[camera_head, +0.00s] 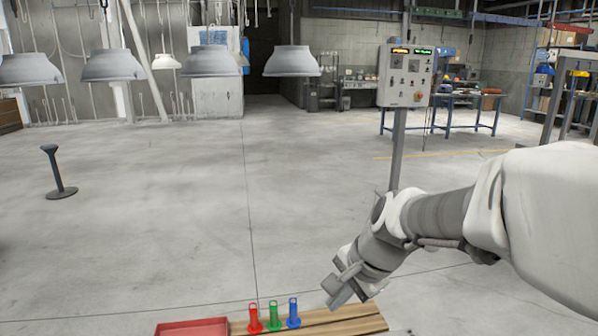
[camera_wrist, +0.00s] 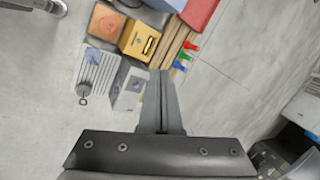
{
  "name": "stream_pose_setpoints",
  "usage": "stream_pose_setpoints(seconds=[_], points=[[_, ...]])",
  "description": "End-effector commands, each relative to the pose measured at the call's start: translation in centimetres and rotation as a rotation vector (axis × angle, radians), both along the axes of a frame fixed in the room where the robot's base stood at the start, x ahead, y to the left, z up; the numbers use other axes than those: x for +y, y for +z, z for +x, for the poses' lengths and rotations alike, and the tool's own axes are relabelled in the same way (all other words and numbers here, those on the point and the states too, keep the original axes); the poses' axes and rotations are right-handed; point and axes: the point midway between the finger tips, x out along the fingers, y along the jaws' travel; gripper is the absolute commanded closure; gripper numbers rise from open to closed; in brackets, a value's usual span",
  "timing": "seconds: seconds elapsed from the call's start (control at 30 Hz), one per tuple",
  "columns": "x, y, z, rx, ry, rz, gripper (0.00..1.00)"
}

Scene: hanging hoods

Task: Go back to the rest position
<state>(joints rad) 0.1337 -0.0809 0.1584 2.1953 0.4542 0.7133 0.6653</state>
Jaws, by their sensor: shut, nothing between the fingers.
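My gripper (camera_head: 340,293) is at the lower middle of the head view, shut and empty. It hangs to the right of the blue peg-like piece (camera_head: 293,313), apart from it. In the wrist view my gripper (camera_wrist: 161,75) has its two fingers together, pointing up the picture. No separate rest mark shows.
Red (camera_head: 255,318) and green (camera_head: 274,316) pieces stand by the blue one on a wooden board (camera_head: 345,320), beside a red tray (camera_head: 195,328). The wrist view shows a yellow box (camera_wrist: 139,40) and a grey block (camera_wrist: 130,88). A control panel (camera_head: 405,75) stands ahead. Several grey hoods (camera_head: 112,66) hang left. Open floor lies between.

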Motion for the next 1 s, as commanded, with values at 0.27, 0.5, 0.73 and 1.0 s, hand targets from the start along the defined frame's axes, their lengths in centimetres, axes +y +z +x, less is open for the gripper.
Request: stream_pose_setpoints(seconds=[0.27,0.5,0.73,1.0], points=[[-2.6,3.4,-6.6,-0.138,0.323,-0.255,1.00],[-5.1,4.7,-12.0,-0.221,0.578,-0.468,1.00],[-7.4,5.0,-16.3,-0.269,0.781,-0.643,1.00],[-7.5,11.4,-16.3,-0.265,0.792,-0.649,1.00]])
